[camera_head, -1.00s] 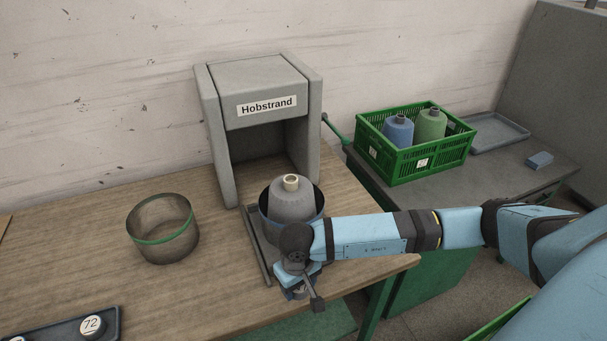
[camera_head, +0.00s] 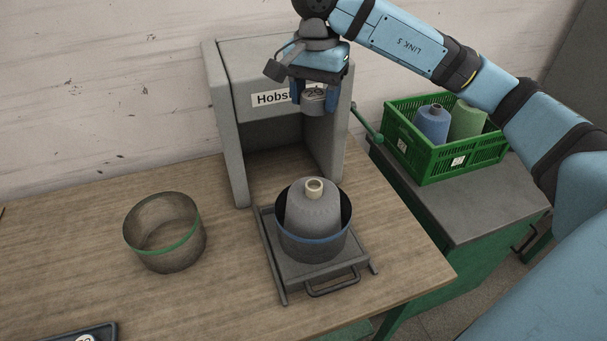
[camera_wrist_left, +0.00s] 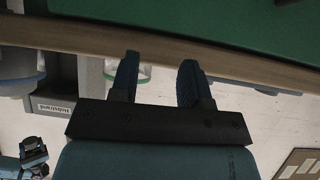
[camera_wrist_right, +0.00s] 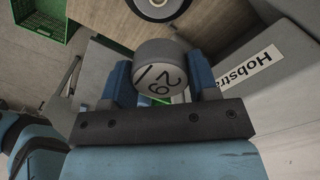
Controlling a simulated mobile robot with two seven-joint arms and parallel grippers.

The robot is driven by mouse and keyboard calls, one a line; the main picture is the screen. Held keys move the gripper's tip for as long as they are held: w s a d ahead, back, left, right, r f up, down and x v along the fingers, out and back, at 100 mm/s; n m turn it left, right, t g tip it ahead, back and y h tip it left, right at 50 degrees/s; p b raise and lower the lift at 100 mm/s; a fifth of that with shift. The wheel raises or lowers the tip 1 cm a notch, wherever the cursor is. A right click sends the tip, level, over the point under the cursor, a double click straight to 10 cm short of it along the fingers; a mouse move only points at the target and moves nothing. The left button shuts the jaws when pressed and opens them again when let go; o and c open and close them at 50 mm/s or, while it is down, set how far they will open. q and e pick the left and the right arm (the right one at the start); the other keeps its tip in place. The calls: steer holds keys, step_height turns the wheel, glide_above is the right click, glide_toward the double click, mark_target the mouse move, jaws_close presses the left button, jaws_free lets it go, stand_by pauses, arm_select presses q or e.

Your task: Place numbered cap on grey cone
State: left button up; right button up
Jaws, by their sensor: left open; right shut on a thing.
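The grey cone (camera_head: 313,212) stands upright in a dark pot with a blue band (camera_head: 322,250), its pale top tube bare. The pot sits on a sliding grey tray (camera_head: 290,283) in front of the grey Hobstrand machine (camera_head: 222,115). My right gripper (camera_head: 314,96) is shut on the grey numbered cap (camera_head: 316,104), raised well above the cone, in front of the machine's upper part. In the right wrist view the cap (camera_wrist_right: 160,68) sits between the fingers, its number face showing but turned. My left gripper (camera_wrist_left: 158,78) is open and empty, only in the left wrist view.
A mesh pot with a green band (camera_head: 165,240) stands left on the wooden table. A dark cap tray (camera_head: 100,332) is cut off at bottom left. A green crate (camera_head: 430,165) with blue and green cones stands on the right-hand bench.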

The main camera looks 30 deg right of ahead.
steer(key=shift+d, duration=0.1)
step_height(320, 180, down, 8)
glide_above(314, 184)
step_height(314, 184, down, 6)
steer(key=shift+s+f+p, duration=0.1)
steer(key=shift+f+p, duration=0.15)
steer(key=shift+p, duration=0.05)
steer(key=shift+f+p, duration=0.35)
steer(key=shift+f, duration=2)
steer(key=shift+f+b, duration=0.2)
steer(key=shift+b, duration=0.1)
steer(key=o, duration=0.9)
steer(key=shift+r, duration=0.1)
arm_select(q)
steer(key=shift+s+d+r, duration=0.1)
steer(key=shift+s+r, duration=0.15)
